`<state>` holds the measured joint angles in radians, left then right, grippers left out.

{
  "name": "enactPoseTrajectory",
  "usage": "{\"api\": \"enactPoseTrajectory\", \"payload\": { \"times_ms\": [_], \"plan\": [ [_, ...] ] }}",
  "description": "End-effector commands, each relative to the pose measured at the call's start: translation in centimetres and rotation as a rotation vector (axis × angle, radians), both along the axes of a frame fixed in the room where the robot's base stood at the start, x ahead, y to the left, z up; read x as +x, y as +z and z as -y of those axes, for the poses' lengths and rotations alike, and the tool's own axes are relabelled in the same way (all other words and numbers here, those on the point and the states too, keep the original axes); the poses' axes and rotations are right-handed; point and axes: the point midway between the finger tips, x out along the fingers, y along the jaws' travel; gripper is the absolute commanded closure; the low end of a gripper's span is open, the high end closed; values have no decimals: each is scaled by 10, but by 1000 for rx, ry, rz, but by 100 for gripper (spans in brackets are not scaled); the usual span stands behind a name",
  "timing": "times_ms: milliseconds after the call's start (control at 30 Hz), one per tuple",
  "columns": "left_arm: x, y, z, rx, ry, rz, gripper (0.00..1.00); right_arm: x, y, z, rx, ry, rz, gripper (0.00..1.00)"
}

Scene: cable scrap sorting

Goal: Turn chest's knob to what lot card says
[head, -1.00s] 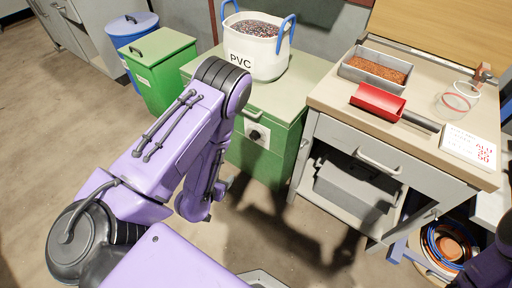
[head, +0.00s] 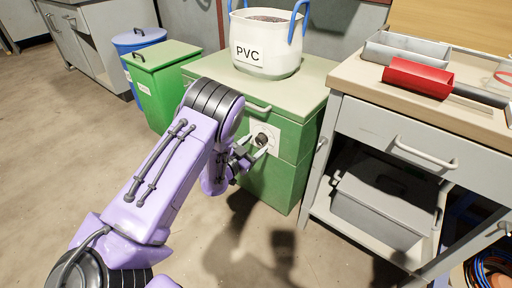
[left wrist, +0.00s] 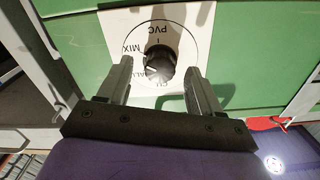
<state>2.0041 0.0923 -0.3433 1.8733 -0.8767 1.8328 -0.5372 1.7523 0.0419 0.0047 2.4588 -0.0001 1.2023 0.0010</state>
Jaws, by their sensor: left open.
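The green chest (head: 284,110) has a dark round knob (head: 262,140) on a white dial plate (head: 270,131) on its front. In the left wrist view the knob (left wrist: 159,60) sits in a circle lettered with PVC, MIX and shorter, partly hidden labels. A pale mark shows on the knob's lower left; its exact setting is hard to tell. My left gripper (head: 247,156) is open in front of the dial. In the left wrist view its fingers (left wrist: 159,78) stand on either side of the knob, with gaps visible. The lot card is out of view. My right gripper is not in view.
A white PVC tub (head: 265,45) stands on the chest. A workbench (head: 420,110) at right carries a red scoop (head: 418,77) and a metal tray (head: 405,50). A green bin (head: 163,85) and blue bin (head: 138,42) stand left. Floor in front is clear.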

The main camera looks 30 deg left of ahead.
Motion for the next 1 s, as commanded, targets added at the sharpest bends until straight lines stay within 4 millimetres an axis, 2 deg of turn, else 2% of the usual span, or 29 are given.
{"api": "enactPoseTrajectory", "payload": {
  "times_ms": [133, 367, 400, 467, 500, 567, 1000],
  "plan": [
    [12, 0, 0, -1, 2, 0, 35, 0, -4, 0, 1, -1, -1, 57],
    [14, 0, 1, -1, 1, -1, 35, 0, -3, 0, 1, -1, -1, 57],
    [14, 0, 1, -1, 1, -1, 42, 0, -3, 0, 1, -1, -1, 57],
    [14, 0, 1, -1, 1, -1, 61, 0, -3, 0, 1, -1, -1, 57],
    [14, 0, 1, -1, 1, -1, 74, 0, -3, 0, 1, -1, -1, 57],
    [14, 0, 1, -1, 1, -1, 92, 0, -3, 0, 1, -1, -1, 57],
    [13, 1, 1, -84, 2, -9, 91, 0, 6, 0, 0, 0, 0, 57]
  ]
}}
